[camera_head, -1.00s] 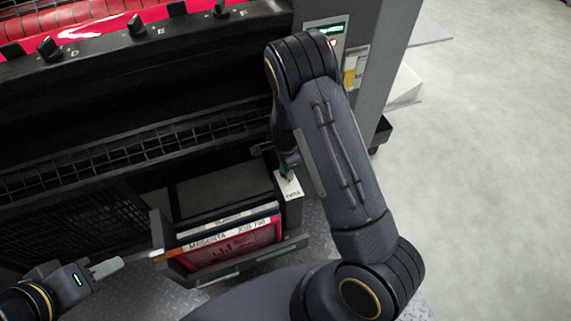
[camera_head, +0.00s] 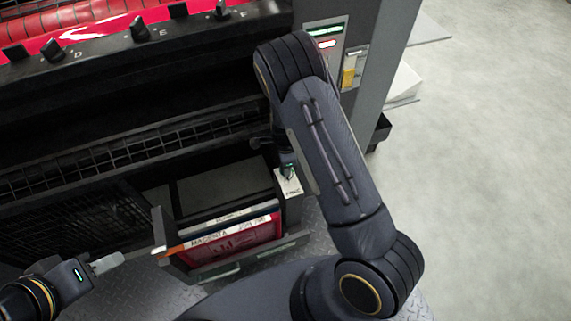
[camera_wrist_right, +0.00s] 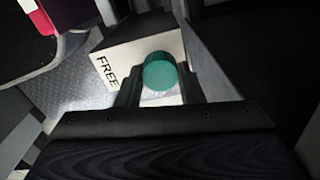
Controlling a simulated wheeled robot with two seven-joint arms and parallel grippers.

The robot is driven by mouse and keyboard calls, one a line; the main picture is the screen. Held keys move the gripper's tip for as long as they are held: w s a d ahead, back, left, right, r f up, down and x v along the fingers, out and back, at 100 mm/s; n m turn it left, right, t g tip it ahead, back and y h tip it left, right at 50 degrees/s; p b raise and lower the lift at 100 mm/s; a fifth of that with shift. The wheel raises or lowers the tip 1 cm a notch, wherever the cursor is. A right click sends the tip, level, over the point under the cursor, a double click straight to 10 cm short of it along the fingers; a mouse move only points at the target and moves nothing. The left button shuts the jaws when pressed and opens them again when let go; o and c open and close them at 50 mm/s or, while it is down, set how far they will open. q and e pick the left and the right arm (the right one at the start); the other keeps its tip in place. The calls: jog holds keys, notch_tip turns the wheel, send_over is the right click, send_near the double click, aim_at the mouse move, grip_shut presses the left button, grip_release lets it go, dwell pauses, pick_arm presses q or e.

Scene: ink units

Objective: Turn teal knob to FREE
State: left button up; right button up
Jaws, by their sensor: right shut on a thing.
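The teal knob (camera_wrist_right: 160,72) is a round cap on a pale plate (camera_wrist_right: 185,48) in the right wrist view. The word FREE is printed on the plate to the left of the knob. My right gripper (camera_wrist_right: 158,85) is shut on the knob, with a finger on either side. No pointer shows on the cap, so I cannot tell its setting. My left gripper (camera_head: 108,263) is left of the drawer, apart from the knob; its jaw gap is unclear.
The open drawer (camera_head: 262,256) holds a red cartridge labelled MAGENTA (camera_head: 235,238). A dark grille (camera_head: 130,155) lies behind it. A row of black knobs (camera_head: 137,29) lines the machine above. Open floor (camera_head: 490,170) lies to the right.

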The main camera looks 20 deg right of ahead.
jog(key=o, duration=1)
jog(key=shift+r+p, duration=0.95)
jog(key=shift+r, duration=2.95)
jog(key=shift+r, duration=0.1)
jog(key=s+a+r+n+t+y, duration=0.15)
jog(key=s+r+n, duration=0.35)
jog(key=r, duration=0.5)
jog(key=s+r+n+t+y, duration=0.1)
jog(key=s+r+n+y, duration=0.25)
jog(key=s+r, duration=0.4)
jog(key=s+r+n+t+h, duration=0.1)
jog(key=s+r+n+t, duration=0.1)
jog(key=s+r+n, duration=0.3)
jog(key=s+r+n+t, duration=0.1)
jog(key=s+r+n, duration=0.1)
jog(key=s+n, duration=0.45)
notch_tip(320, 180, up, 16)
jog(key=m+p, duration=0.1)
jog(key=p, duration=1.4)
jog(key=shift+a+p, duration=0.3)
jog(key=shift+a, duration=0.05)
